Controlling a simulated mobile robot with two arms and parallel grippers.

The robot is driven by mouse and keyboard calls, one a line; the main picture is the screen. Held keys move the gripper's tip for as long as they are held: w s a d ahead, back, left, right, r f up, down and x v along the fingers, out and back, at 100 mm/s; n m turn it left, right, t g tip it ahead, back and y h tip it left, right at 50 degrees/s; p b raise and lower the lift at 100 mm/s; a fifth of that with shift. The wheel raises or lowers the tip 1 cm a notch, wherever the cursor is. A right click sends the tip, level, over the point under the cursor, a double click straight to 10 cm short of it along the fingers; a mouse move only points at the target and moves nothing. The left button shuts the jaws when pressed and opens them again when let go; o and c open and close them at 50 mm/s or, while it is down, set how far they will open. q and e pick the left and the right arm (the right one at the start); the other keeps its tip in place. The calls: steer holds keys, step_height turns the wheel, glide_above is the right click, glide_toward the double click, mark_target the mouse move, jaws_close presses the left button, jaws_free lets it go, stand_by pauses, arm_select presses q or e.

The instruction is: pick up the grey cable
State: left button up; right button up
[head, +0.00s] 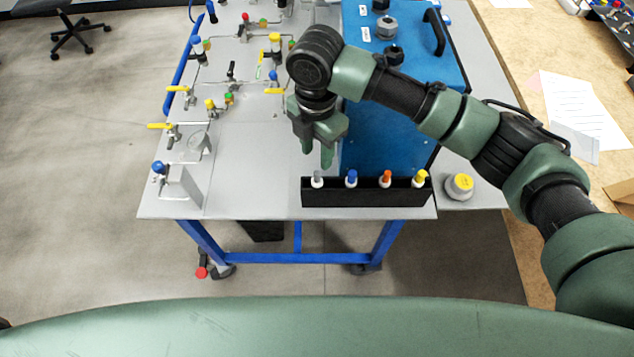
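The grey cable (317,179) shows as a grey-topped plug with a white collar. It stands upright at the left end of a black holder (365,195) at the front edge of the table. Blue (351,178), orange (386,178) and yellow (420,178) plugs stand in the same holder to its right. My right gripper (317,154) points down just above and behind the grey plug in the picture. Its two fingers look apart with nothing between them; it appears clear of the plug. My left gripper is not in view.
A blue analyser box (385,140) stands right behind the holder, partly under my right arm. Valves and thin pipes (200,105) cover the table's left part. A round, yellow-topped item (459,186) sits to the right. The grey tabletop (250,180) left of the holder is clear.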

steer(key=f+p, duration=0.1)
steer(key=f, duration=0.2)
steer(key=s+f+p, duration=0.1)
steer(key=f, duration=0.2)
steer(key=shift+s+f, duration=0.1)
steer(key=shift+f, duration=0.3)
jaws_close()
step_height(320, 180, up, 19)
steer(key=b, duration=0.3)
step_height(320, 180, up, 8)
steer(key=p, duration=0.8)
glide_above(317, 173)
